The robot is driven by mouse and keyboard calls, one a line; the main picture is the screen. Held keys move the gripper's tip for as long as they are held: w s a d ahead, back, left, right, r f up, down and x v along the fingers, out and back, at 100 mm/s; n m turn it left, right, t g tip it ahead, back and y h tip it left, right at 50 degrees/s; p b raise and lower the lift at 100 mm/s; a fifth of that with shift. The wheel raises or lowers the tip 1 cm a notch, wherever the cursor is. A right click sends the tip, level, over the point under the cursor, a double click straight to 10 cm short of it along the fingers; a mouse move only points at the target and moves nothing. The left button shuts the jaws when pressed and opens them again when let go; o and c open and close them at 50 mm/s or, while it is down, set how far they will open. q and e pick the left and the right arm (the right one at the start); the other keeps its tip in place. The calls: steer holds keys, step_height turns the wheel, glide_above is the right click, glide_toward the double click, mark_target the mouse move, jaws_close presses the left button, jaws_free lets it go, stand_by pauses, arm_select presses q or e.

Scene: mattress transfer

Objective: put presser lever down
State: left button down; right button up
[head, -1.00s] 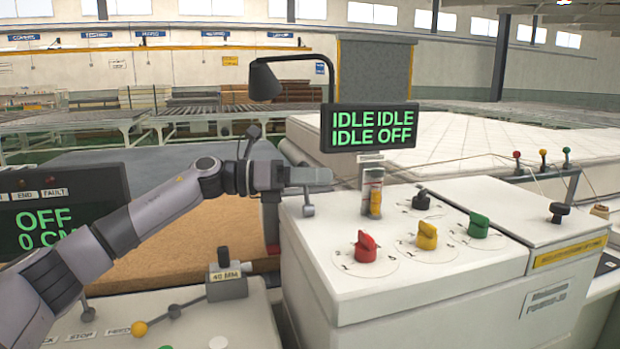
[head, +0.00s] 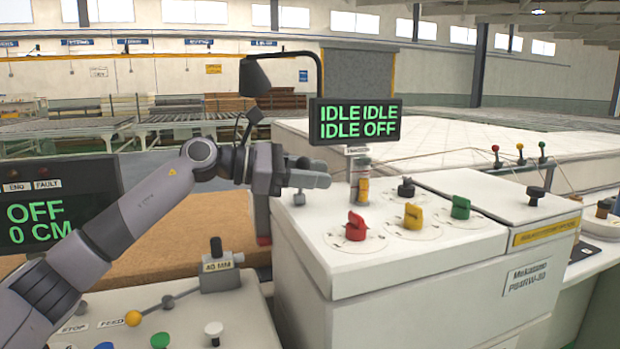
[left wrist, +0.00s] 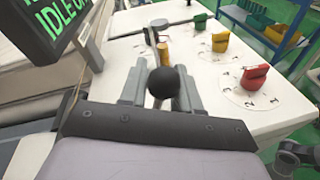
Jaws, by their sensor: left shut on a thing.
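The presser lever shows as a round black knob (left wrist: 163,82) between my left gripper's fingers in the left wrist view. In the head view a small dark knob (head: 304,163) shows at the top of the fingers, and most of the lever is hidden by them. My left gripper (head: 312,178) is at the left end of the white control cabinet (head: 400,282), just above its top. It also shows in the left wrist view (left wrist: 160,92), shut around the lever with the knob between the fingers.
Red (head: 356,226), yellow (head: 413,216), green (head: 460,207) and black (head: 406,188) knobs stand on the cabinet top. A display (head: 355,121) reading IDLE IDLE IDLE OFF stands behind the gripper. A lower panel (head: 190,315) with a ball-ended lever is at the front left.

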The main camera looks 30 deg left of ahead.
arm_select(q)
steer(key=shift+s+d+f+m+b, duration=0.15)
steer(key=shift+s+d+m+b, duration=0.25)
steer(key=shift+m, duration=0.4)
steer(key=c, duration=1)
jaws_free()
steer(key=shift+o, duration=0.6)
steer(key=shift+f, duration=0.1)
